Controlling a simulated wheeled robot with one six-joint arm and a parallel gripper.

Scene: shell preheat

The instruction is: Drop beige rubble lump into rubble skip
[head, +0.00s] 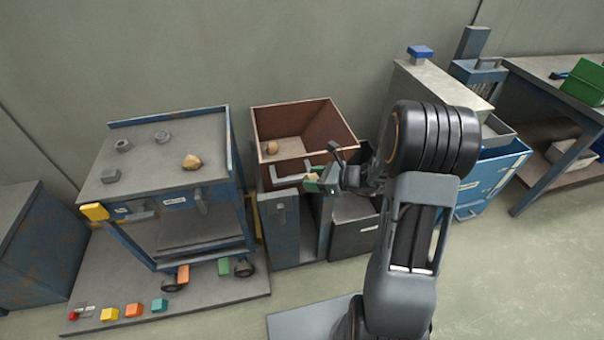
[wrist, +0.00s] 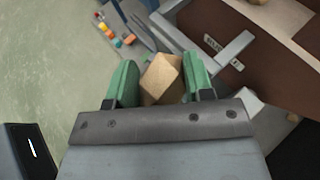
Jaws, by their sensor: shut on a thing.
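My gripper (wrist: 161,82) has green fingers shut on a beige rubble lump (wrist: 163,80), an angular tan block held between them. In the head view the gripper (head: 316,179) is at the near, right side of the brown open-topped bin (head: 327,127), apparently the rubble skip, by its front wall. The bin also shows at upper right in the wrist view (wrist: 222,22), with the held lump outside its wall. In the head view my gripper mostly hides the held lump. A similar tan lump (head: 272,148) lies inside the bin.
A blue cart (head: 140,185) stands left of the bin, with a tan lump (head: 192,161) and several grey nuts on top. Grey handle-like bars (wrist: 235,48) stand before the bin. Coloured blocks (head: 134,310) lie at lower left. A blue bin (head: 498,172) stands right.

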